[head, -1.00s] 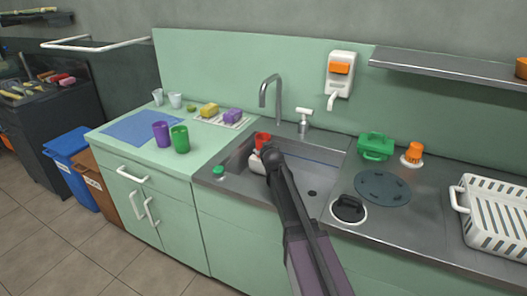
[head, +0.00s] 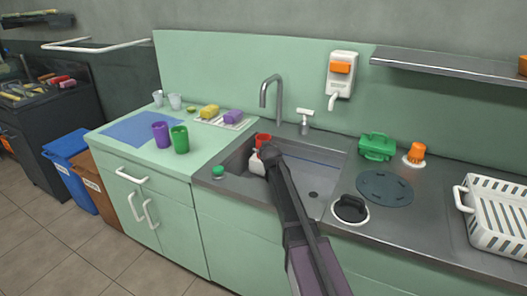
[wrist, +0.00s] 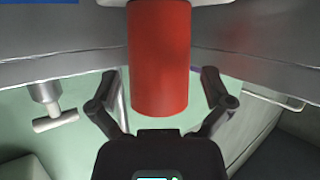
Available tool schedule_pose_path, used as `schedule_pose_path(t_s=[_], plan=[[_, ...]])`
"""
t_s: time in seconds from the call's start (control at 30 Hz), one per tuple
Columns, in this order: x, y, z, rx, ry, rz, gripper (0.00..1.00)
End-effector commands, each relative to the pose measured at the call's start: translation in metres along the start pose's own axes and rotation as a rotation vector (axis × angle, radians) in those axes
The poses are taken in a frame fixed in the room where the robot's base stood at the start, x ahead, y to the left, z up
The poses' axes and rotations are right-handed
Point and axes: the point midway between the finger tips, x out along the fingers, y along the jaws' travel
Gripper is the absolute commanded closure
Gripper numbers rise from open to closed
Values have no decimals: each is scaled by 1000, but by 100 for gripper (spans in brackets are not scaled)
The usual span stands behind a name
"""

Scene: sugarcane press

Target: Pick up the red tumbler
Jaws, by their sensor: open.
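The red tumbler (head: 264,138) is in the left part of the sink basin in the head view, partly hidden by the end of my arm. In the wrist view the red tumbler (wrist: 158,58) fills the upper middle. My gripper (wrist: 158,80) is open, with one finger on each side of the tumbler and a visible gap on both sides. In the head view my arm's end covers the fingers.
A small white object (head: 257,164) is close by the arm's end. Purple (head: 161,134) and green (head: 180,139) tumblers stand on the left counter.

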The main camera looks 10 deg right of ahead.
Motion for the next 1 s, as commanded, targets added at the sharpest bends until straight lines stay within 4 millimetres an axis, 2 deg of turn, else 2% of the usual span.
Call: schedule_pose_path(t_s=[0.1,0.3,0.93,1.0], plan=[[18,2,5,1,0,0,0],[35,2,3,1,0,0,0],[36,3,3,1,0,1,0],[36,3,3,1,0,1,21]])
